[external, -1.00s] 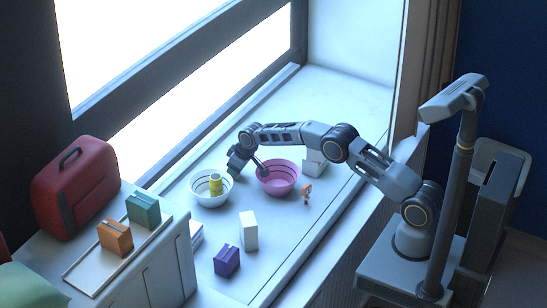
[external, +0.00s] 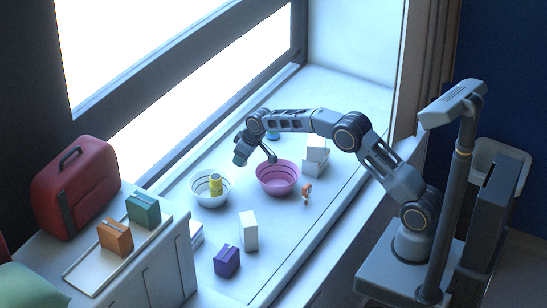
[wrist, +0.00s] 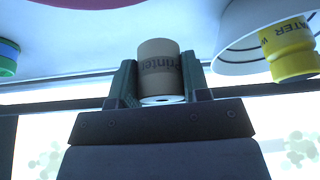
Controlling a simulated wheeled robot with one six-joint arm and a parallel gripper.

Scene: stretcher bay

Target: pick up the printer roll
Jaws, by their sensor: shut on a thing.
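The printer roll (wrist: 158,72) is a short tan-grey cylinder with dark "Printer" lettering, seen in the wrist view. My gripper (wrist: 158,82) is shut on it, with a finger against each side. In the external view my gripper (external: 239,160) is above the sill between the white bowl and the pink bowl. I cannot make out the roll there. In the wrist view the roll's pale end with a small hole faces the gripper body.
A white bowl (external: 200,199) holding a yellow "WATER" item (external: 215,185) stands left of my gripper. A pink bowl (external: 277,190) stands right. White boxes (external: 316,158), an orange figure (external: 306,191), a white carton (external: 249,230) and a purple block (external: 227,261) share the sill.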

